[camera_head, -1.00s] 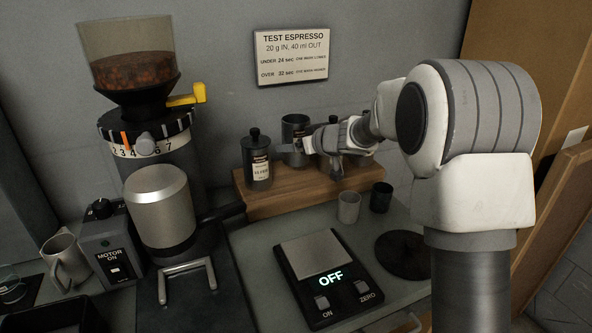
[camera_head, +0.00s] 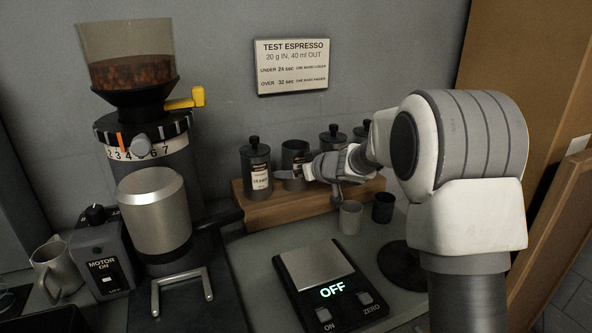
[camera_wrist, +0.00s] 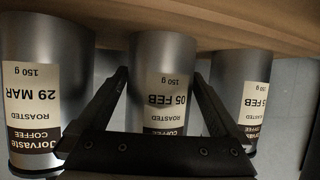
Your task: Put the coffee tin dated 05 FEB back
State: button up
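The 05 FEB coffee tin (camera_head: 295,155) is grey, with no knobbed lid showing. It stands upright at the wooden shelf, between two lidded tins. In the wrist view the 05 FEB tin (camera_wrist: 163,75) appears upside down, base close to the wood. My gripper (camera_head: 309,184) reaches it from the right. Its dark fingers (camera_wrist: 162,76) lie along both sides of the tin, tips against its walls, so it appears shut on the tin. The gripper hides part of the tin and label. I cannot tell whether the base fully rests on the wood.
A lidded tin (camera_head: 257,172) stands left of it; a 29 MAR tin (camera_wrist: 45,75) is on its other side. The wooden shelf (camera_head: 270,211) carries several tins. Two small cups (camera_head: 350,217), a scale (camera_head: 325,285) reading OFF and a grinder (camera_head: 155,205) stand in front and left.

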jog(key=shift+r, duration=0.25)
jog(key=s+d+r+m+t+h+p, duration=0.1)
jog(key=s+d+r+m+h+p, duration=0.2)
jog(key=s+d+r, duration=0.55)
jog(key=s+d+r+m+h+p, duration=0.15)
jog(key=s+d+r+h, duration=0.35)
jog(key=s+d, duration=0.5)
jog(key=s+a+f+g, duration=0.1)
jog(key=s+f+g, duration=0.1)
jog(key=s, duration=0.6)
jog(key=s+a+f+m+g, duration=0.1)
jog(key=s+a+f+g, duration=0.1)
jog(key=s, duration=0.7)
jog(key=s+a+f+m+g, duration=0.1)
jog(key=s+f+g, duration=0.1)
jog(key=s, duration=0.6)
jog(key=shift+s+a+f+y+b, duration=0.25)
jog(key=shift+a+f+y+b, duration=0.05)
jog(key=shift+y, duration=0.1)
